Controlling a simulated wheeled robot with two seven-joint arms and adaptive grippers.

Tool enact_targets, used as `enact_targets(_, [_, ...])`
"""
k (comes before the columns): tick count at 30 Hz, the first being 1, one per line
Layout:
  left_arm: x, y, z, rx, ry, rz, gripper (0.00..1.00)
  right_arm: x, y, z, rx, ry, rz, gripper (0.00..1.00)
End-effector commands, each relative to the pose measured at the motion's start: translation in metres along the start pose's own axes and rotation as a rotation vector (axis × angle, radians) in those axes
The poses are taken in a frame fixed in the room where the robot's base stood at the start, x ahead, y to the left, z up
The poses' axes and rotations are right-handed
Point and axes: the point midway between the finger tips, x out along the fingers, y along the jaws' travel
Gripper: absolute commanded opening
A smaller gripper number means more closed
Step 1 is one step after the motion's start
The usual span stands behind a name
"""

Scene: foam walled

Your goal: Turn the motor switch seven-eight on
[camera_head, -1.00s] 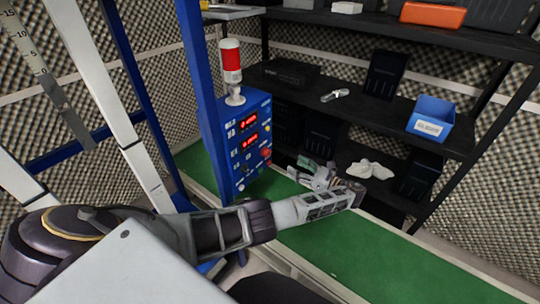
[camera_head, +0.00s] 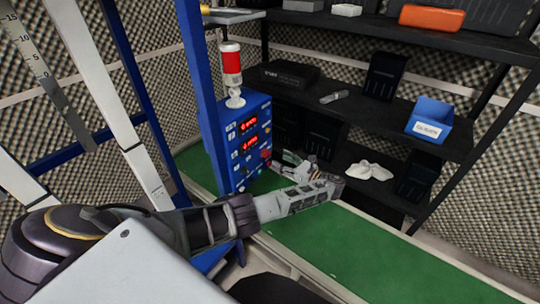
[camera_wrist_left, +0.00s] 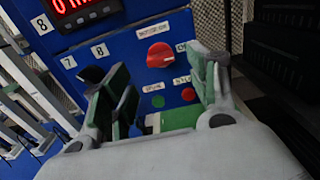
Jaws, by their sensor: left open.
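The blue control box (camera_head: 232,150) stands on the green bench top, with two red number displays and small controls. In the left wrist view its panel (camera_wrist_left: 130,50) fills the middle. A red rotary knob (camera_wrist_left: 160,55) sits under a white label too blurred to read surely. Below are a green button (camera_wrist_left: 158,101) and a red button (camera_wrist_left: 188,94). Labels 7 and 8 are at the left; the area below them is partly hidden by a finger. My left gripper (camera_wrist_left: 160,98) is open, facing the panel; in the head view it (camera_head: 298,163) is just right of the box. My right gripper is not in view.
A red and white signal lamp (camera_head: 231,70) stands on the box. The green bench top (camera_head: 350,250) is clear at the right.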

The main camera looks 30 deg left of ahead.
Motion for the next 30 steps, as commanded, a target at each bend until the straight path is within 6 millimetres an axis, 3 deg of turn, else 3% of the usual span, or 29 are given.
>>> enact_targets(9, [0.042,0.001,0.0,0.001,0.0,0.002,0.59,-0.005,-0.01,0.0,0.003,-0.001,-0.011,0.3])
enact_targets(15, [0.06,0.001,0.0,0.0,0.0,0.001,0.59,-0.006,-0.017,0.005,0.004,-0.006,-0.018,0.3])
enact_targets(28, [0.066,0.001,-0.001,0.0,0.001,0.0,0.59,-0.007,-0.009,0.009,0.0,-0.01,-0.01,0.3])
enact_targets(30, [0.066,0.0,0.0,0.0,0.001,0.0,0.53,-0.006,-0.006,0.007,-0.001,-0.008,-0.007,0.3])
